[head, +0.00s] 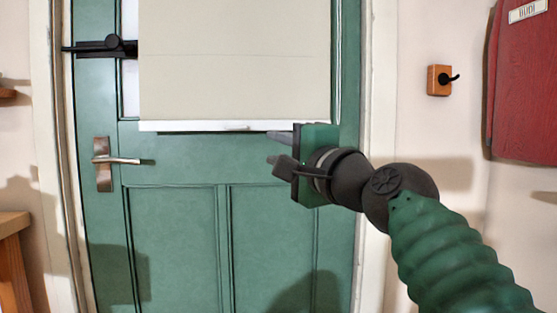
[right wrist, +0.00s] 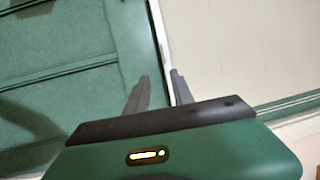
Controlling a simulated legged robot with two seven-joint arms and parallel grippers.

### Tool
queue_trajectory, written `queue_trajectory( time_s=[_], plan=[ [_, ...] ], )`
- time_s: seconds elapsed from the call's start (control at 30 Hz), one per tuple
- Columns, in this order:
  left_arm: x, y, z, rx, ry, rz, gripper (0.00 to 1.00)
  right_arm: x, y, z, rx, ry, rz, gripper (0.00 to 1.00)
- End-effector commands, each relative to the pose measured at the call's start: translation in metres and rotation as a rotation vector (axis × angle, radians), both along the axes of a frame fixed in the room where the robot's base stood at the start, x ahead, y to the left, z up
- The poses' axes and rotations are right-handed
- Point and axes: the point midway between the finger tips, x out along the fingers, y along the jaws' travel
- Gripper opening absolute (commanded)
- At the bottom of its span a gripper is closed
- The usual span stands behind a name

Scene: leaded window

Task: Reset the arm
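My right gripper (head: 272,149) is in front of the green door, just below the right part of the blind's white bottom bar. It points left, and its two dark fingers stand apart with nothing between them. In the right wrist view the fingers (right wrist: 160,85) are also spread and empty, with the blind's white edge behind them. I cannot tell whether a finger touches the bar. My right arm comes in from the lower right. My left gripper does not show in the head view.
The green door (head: 170,220) has a lever handle (head: 115,160) and a black bolt (head: 100,46) at left. A cream blind (head: 235,60) covers its window. A wooden block with a black hook (head: 439,80) and a red board (head: 525,90) are at right. A wooden furniture edge (head: 12,225) stands at left.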

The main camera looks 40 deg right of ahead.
Motion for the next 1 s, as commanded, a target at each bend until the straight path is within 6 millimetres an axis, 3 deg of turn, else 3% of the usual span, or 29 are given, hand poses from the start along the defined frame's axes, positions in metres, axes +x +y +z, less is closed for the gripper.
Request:
queue_trajectory(
  time_s=[0.33,0.47,0.57,0.7,0.77,0.87,1.0],
  plan=[
    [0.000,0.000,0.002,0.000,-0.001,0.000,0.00,0.001,0.000,0.001,-0.001,0.001,0.001,0.29],
    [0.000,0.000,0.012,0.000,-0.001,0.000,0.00,0.019,0.000,-0.021,-0.030,0.074,0.006,0.29],
    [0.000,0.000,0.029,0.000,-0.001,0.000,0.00,0.048,0.004,-0.072,-0.105,0.222,0.023,0.29],
    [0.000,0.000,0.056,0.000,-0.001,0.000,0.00,0.079,0.024,-0.176,-0.281,0.492,0.100,0.29],
    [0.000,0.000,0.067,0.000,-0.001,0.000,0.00,0.083,0.037,-0.221,-0.369,0.604,0.152,0.29],
    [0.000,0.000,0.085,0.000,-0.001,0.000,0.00,0.074,0.061,-0.297,-0.530,0.785,0.268,0.29],
    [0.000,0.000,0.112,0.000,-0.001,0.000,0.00,0.033,0.098,-0.392,-0.781,1.006,0.488,0.29]
  ],
)
